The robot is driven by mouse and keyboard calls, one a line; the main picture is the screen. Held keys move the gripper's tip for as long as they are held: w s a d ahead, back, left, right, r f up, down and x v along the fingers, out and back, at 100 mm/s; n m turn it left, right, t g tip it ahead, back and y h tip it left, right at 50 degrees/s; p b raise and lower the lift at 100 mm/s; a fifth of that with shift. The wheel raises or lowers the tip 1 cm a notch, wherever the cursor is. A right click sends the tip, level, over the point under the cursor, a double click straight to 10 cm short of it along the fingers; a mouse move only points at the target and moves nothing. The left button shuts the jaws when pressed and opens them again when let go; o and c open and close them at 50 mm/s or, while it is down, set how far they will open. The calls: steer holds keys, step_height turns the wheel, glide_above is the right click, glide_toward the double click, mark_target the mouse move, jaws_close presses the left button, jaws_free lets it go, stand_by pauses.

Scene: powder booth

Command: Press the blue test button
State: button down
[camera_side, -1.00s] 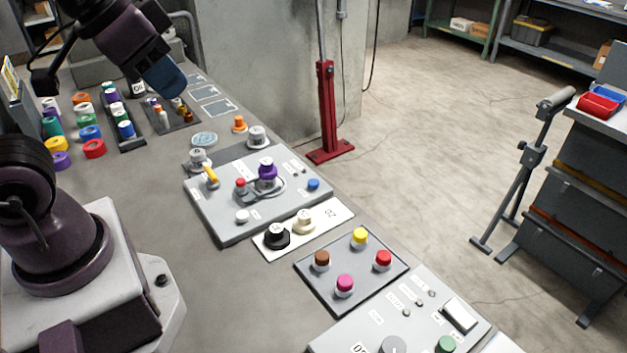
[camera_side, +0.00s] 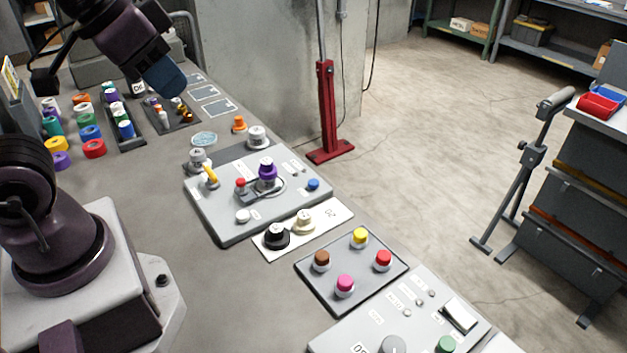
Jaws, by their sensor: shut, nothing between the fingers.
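The blue test button (camera_side: 313,184) is a small round blue cap near the right corner of a grey control panel (camera_side: 225,226) on the bench. Nothing touches it. The same panel carries a red button (camera_side: 240,183), a white button (camera_side: 242,216), a yellow lever (camera_side: 211,176) and a purple-capped item (camera_side: 267,172). My gripper (camera_side: 170,85) is at the upper left, pointing down and to the right. It is shut and empty, above the back of the bench and well away from the blue button.
A white plate with a black and a cream knob (camera_side: 303,222) lies in front of the panel. Racks of coloured jars (camera_side: 89,132) stand at the left. A grey wall (camera_side: 270,70) rises behind the bench.

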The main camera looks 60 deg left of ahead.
step_height(320, 180, down, 4)
steer(key=w+a+g, duration=0.1)
steer(key=w+g, duration=0.1)
steer(key=n+t+y, duration=0.1)
steer(key=n+t, duration=0.5)
steer(key=n, duration=2.2)
glide_above(314, 183)
step_height(314, 183, down, 17)
steer(key=shift+r, duration=0.15)
steer(key=shift+f, duration=4.45)
steer(key=shift+f, duration=0.4)
